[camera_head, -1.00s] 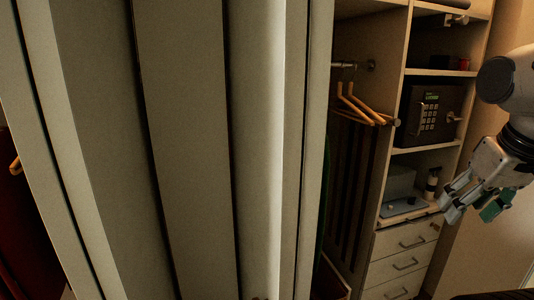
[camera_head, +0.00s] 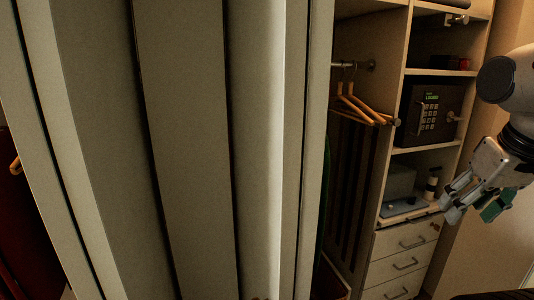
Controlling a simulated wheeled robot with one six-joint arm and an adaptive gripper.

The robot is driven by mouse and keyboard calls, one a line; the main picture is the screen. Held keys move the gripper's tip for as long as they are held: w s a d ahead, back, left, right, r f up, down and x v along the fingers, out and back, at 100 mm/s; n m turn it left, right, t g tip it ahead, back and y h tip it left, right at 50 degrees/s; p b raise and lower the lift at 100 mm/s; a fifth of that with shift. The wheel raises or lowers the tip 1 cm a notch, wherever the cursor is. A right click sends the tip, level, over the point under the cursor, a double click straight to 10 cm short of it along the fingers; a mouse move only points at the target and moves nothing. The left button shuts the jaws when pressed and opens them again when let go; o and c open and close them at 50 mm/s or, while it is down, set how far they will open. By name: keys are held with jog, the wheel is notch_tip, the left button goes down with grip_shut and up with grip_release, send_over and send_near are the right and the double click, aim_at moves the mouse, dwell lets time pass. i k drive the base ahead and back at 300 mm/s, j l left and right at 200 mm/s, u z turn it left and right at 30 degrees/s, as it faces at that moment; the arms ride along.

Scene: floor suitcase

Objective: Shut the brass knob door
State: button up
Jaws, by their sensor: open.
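A tall grey-beige panelled door (camera_head: 190,150) stands close in front of me and fills the left and middle of the view. It hides part of the wardrobe interior behind it. I cannot make out a brass knob clearly; only a tiny brownish spot shows at the bottom edge of the picture on the door. My gripper (camera_head: 473,212) is at the right, open and empty, with its fingers pointing down and left. It is well apart from the door, in front of the right end of the wardrobe.
The wardrobe shows wooden hangers (camera_head: 357,108) on a rail, a black safe (camera_head: 430,112) on a shelf, a grey box (camera_head: 399,181), a bottle (camera_head: 431,186) and drawers (camera_head: 402,262) below. A dark red thing (camera_head: 22,230) shows at the far left, beyond the door.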

aim_at(266, 40)
jog(key=k+l, duration=0.15)
jog(key=k, duration=0.25)
jog(key=k+l+u, duration=0.15)
jog(key=k, duration=0.25)
